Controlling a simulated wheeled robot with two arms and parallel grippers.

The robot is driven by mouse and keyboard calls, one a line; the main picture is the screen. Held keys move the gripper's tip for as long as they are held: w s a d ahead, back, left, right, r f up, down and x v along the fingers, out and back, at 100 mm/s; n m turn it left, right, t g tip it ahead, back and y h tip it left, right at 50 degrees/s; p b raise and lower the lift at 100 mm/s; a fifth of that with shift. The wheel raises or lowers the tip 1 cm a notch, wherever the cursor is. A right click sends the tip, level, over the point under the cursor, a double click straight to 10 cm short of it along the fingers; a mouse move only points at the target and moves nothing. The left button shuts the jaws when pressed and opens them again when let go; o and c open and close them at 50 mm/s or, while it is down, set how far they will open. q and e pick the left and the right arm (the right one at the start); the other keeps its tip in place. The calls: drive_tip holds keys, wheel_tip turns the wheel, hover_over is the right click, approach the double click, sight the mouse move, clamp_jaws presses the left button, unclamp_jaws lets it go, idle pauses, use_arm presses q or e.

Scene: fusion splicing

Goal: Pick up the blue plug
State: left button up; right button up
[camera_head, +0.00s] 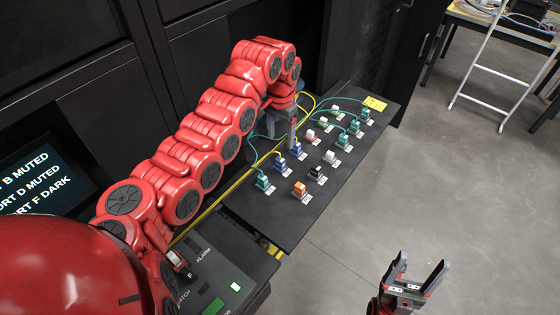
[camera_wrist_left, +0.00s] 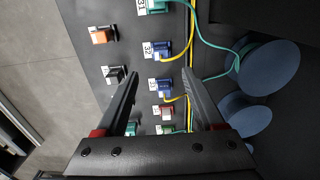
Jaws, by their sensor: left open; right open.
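Two blue plugs stand on the black panel (camera_head: 245,208). One blue plug (camera_head: 297,149) is just below my left gripper (camera_head: 292,138), and it shows between the fingers in the left wrist view (camera_wrist_left: 162,86). The other blue plug (camera_head: 280,163) is nearer the camera and shows past the fingertips in the left wrist view (camera_wrist_left: 161,50). Yellow cables run from both. My left gripper is open; I cannot tell if its fingers touch the plug. My right gripper (camera_head: 422,264) is open and empty, over the floor at the lower right.
An orange plug (camera_head: 299,188), a black plug (camera_head: 316,172), a red-topped plug (camera_head: 310,135) and several green plugs stand close around. Green and yellow cables loop along the panel's left side.

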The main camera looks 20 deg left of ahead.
sight(280, 159)
use_arm(q)
wheel_tip(280, 159, down, 6)
drive_tip(key=shift+r+p, duration=0.1)
drive_tip(key=shift+p, duration=1)
wheel_tip(280, 159, down, 5)
drive_tip(key=p, duration=0.2)
drive_tip(key=shift+r+p, duration=0.2)
drive_tip(key=shift+p, duration=0.15)
drive_tip(key=shift+a+f, duration=0.1)
drive_tip(key=shift+f, duration=0.3)
clamp_jaws()
